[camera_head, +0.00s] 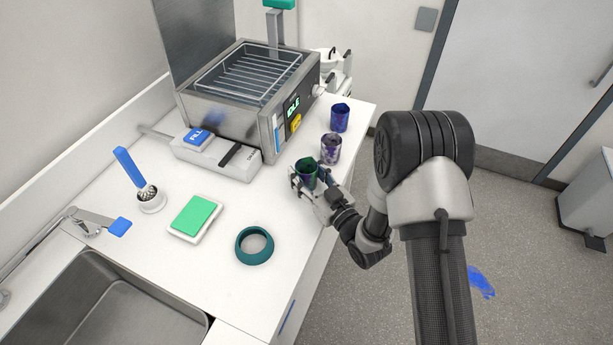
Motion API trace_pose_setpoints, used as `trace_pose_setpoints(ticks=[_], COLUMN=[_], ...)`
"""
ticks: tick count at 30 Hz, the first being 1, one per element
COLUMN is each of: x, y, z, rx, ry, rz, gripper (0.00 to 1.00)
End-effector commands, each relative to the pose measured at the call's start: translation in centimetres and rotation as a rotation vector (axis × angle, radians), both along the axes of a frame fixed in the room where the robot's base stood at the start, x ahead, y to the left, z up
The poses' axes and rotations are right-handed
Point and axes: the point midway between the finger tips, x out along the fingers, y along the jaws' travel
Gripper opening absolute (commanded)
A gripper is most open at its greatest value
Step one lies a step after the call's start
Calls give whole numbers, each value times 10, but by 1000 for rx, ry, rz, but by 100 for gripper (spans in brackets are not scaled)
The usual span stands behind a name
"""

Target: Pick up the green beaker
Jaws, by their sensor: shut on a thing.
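The green beaker (306,170) is near the right edge of the white counter, in the middle of the view. My gripper (309,184) is shut on it, with fingers around its lower part. Its rim and upper wall show above the fingers; its base is hidden, so I cannot tell whether it touches the counter. A purple beaker (330,148) stands just behind it, and a blue beaker (340,117) stands farther back.
A metal water bath (262,95) with a wire rack stands behind. A teal ring (254,246), a green pad (195,216) and a brush holder (150,199) are on the counter to the left. A sink (110,305) is at front left.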

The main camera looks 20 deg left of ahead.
Motion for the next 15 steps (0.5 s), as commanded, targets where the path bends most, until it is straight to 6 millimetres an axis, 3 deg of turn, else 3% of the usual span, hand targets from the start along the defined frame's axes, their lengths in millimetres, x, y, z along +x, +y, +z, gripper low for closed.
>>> trace_pose_setpoints(ticks=[5, 15], x=[0, 0], y=[0, 0], z=[0, 6], rx=[0, 0], ry=[0, 0], rz=[0, 0], gripper=[24, 24])
